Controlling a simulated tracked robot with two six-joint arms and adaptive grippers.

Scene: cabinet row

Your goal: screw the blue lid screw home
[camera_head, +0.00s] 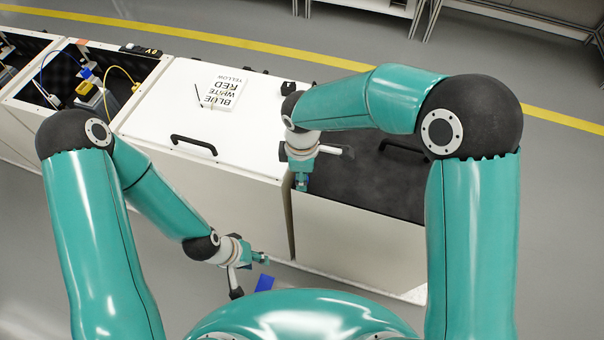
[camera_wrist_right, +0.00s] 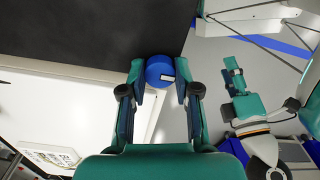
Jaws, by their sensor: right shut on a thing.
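The blue lid screw (camera_wrist_right: 160,70) shows in the right wrist view as a round blue head with a small white mark, at the corner of the dark lid (camera_wrist_right: 85,28). My right gripper (camera_wrist_right: 158,82) has its fingers on either side of the screw head and is shut on it. In the head view my right gripper (camera_head: 301,184) points down at the front left corner of the dark lid (camera_head: 345,183), and the screw cannot be made out there. My left gripper (camera_head: 261,257) is low in front of the cabinets, away from the lid; its jaw opening is unclear.
A white lid (camera_head: 150,120) with a black handle and a paper (camera_head: 219,88) listing colour words lies left of the dark lid. Further left is an open compartment (camera_head: 75,80) with cables.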

